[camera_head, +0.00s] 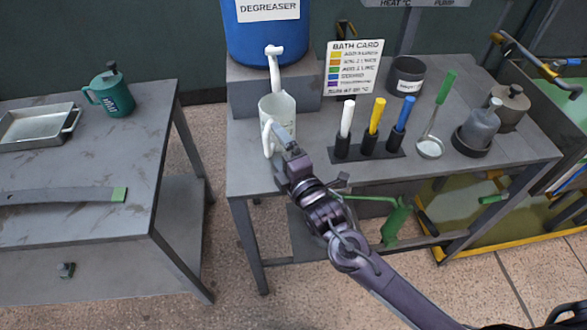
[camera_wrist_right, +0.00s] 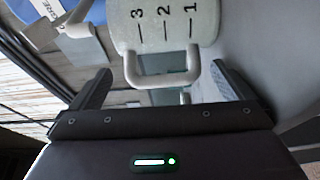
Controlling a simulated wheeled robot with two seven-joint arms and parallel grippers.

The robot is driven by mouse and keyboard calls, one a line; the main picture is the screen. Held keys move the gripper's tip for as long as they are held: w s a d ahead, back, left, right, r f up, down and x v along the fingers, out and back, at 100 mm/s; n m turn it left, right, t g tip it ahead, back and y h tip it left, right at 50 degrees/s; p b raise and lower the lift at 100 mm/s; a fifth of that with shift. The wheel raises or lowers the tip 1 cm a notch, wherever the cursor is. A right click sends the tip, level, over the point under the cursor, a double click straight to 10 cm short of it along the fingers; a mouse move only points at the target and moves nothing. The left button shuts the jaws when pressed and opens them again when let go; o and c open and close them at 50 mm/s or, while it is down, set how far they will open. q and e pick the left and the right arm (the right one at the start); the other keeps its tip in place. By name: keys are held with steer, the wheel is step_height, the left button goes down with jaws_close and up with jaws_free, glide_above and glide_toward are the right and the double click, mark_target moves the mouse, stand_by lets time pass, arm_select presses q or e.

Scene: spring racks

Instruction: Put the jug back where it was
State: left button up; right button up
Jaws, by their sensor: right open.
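The white measuring jug (camera_head: 281,112) stands upright on the grey bench, below the white tap (camera_head: 274,62) of the blue degreaser drum (camera_head: 266,32). In the right wrist view the jug (camera_wrist_right: 165,25) shows the marks 1, 2 and 3, and its handle (camera_wrist_right: 163,80) points toward my gripper. My right gripper (camera_head: 284,158) is at the handle side of the jug. In the wrist view its two fingers (camera_wrist_right: 163,88) are apart, one on each side of the handle, with gaps between them and it. My left gripper is not in view.
A bath card (camera_head: 353,67), a rack of coloured-handled tools (camera_head: 368,151), a ladle (camera_head: 430,147) and dark pots stand to the right on the bench (camera_head: 245,170). A separate left table (camera_head: 60,155) holds a green can (camera_head: 112,94) and a metal tray (camera_head: 38,127).

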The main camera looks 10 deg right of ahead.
steer(key=b+v, duration=0.1)
steer(key=v, duration=0.8)
steer(key=shift+r, duration=0.1)
